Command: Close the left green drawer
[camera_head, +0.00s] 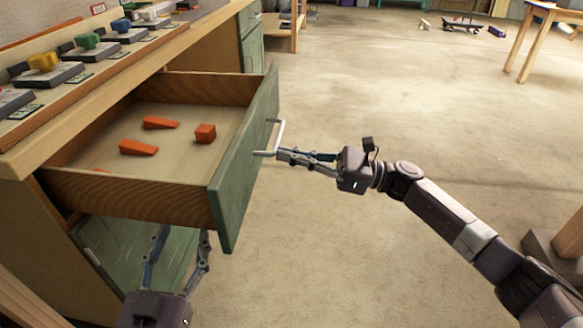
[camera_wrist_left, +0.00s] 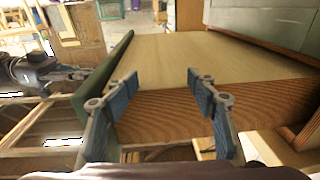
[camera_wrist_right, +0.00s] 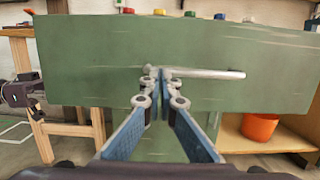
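The green-fronted drawer (camera_head: 245,165) with wooden sides stands pulled out of the bench at the left of the head view. Orange blocks (camera_head: 205,133) lie inside it. Its pale bar handle (camera_head: 279,133) is on the front face and also shows in the right wrist view (camera_wrist_right: 215,74). My right gripper (camera_head: 279,153) has its fingertips together at one end of the handle; I cannot tell whether the bar is between them. My left gripper (camera_head: 184,234) is open and empty beside the drawer's near side, and the wooden side panel (camera_wrist_left: 165,108) shows in the left wrist view.
The bench top (camera_head: 130,75) carries a row of devices with coloured knobs. Another green front (camera_head: 251,50) stands closed farther along. An orange bucket (camera_wrist_right: 259,127) shows under the bench. The floor (camera_head: 330,85) right of the drawer is mostly clear.

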